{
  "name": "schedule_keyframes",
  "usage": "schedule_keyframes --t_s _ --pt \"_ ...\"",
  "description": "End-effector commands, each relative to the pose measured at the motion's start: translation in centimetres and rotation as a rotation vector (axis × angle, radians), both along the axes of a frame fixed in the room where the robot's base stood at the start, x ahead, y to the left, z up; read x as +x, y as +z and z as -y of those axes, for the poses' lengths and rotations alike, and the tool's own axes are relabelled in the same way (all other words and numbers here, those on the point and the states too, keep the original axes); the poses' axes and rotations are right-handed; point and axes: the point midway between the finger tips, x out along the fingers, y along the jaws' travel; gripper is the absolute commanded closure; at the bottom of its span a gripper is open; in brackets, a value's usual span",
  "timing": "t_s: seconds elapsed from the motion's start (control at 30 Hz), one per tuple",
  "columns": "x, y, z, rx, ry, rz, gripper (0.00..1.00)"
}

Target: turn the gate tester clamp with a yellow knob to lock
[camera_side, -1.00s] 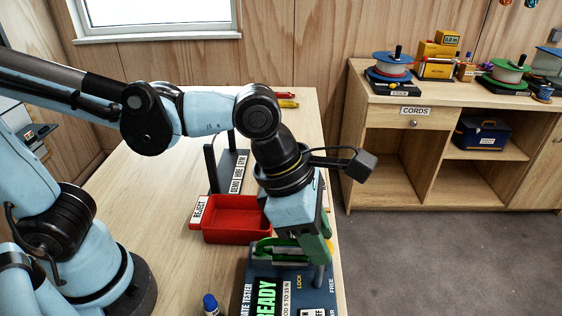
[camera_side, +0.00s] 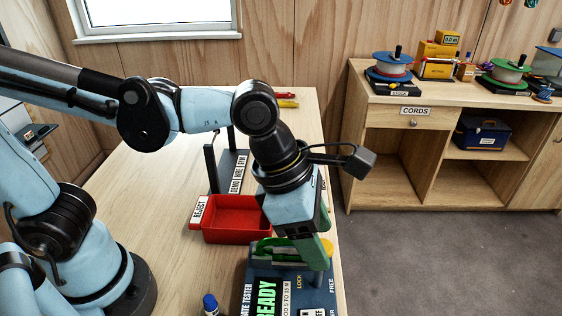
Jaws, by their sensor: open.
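The gate tester (camera_side: 262,279) is a dark blue box at the bottom of the side view, with a green READY display and LOCK and FREE labels on its top. A green carabiner (camera_side: 266,247) lies at the back of the tester. My gripper (camera_side: 319,257) points down over the tester's right part, its green fingers at a dark upright part beside the LOCK and FREE labels. The jaws are open; the gap between them is hard to see from here. The clamp's yellow knob cannot be made out, and the fingers cover that area.
A red REJECT tray (camera_side: 234,232) stands just behind the tester. A black stand (camera_side: 213,168) is further back. A blue-capped item (camera_side: 210,303) stands at the tester's front left. The cabinet (camera_side: 400,150) with cord reels is apart on the right.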

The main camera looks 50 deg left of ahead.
Motion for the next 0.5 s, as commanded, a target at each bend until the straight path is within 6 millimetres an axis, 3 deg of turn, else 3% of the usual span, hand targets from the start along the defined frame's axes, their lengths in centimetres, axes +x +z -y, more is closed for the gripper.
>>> schedule_keyframes --t_s 0.5 --pt "-1.7 6.5 -2.2 0.0 0.002 -0.001 0.41"
